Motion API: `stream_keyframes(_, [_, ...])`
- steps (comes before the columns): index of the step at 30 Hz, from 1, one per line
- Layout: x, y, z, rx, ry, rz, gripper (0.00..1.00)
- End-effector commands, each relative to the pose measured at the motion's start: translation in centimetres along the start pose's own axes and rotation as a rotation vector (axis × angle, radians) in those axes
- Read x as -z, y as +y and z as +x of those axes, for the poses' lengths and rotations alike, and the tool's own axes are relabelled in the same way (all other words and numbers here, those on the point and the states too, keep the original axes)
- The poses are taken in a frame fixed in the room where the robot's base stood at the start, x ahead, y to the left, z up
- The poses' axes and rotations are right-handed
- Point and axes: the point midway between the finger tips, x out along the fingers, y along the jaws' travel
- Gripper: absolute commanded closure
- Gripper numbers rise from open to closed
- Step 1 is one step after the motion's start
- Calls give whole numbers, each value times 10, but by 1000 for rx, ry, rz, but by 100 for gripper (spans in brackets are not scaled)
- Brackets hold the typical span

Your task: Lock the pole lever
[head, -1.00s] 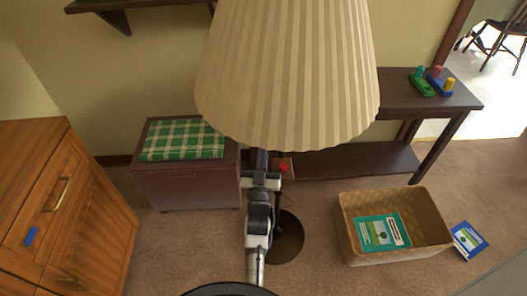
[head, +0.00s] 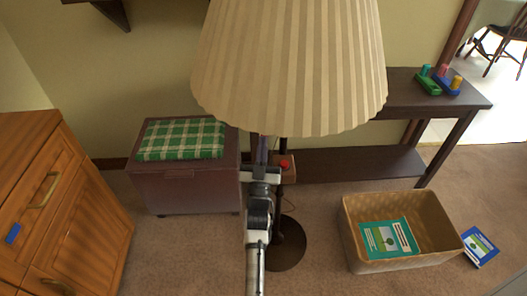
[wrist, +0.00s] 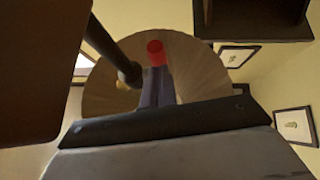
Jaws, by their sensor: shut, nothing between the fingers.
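A floor lamp with a large pleated beige shade (head: 290,70) stands in front of me. Its dark pole (head: 280,205) rises from a round dark base (head: 290,256). A red knob (head: 284,163), apparently the end of the pole lever, shows just below the shade. In the wrist view the red knob (wrist: 155,52) appears just past my fingertips, with the pole (wrist: 112,50) to its left and the shade (wrist: 190,75) behind. My gripper (head: 261,143) is shut and empty, pointing up, left of the pole. Whether it touches the knob cannot be told.
A brown chest with a green checked cushion (head: 182,139) stands to the left, near a wooden cabinet (head: 70,200). A dark console table (head: 400,95) is behind. A woven basket (head: 350,235) holding a book sits to the right; a blue book (head: 481,246) lies beside it.

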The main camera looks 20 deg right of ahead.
Motion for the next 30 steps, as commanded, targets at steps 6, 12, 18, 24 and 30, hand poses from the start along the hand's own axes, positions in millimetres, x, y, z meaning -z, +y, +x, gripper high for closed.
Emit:
stream_keyframes(6, [-4, 3, 0, -4, -11, -4, 100])
stream_keyframes(12, [4, 4, 5, -5, -10, -5, 100])
stream_keyframes(18, [39, 5, 29, -5, 1, -2, 100])
stream_keyframes(24, [83, 6, 59, -3, 1, -1, 100])
stream_keyframes(30, [124, 6, 87, -1, 0, 0, 100])
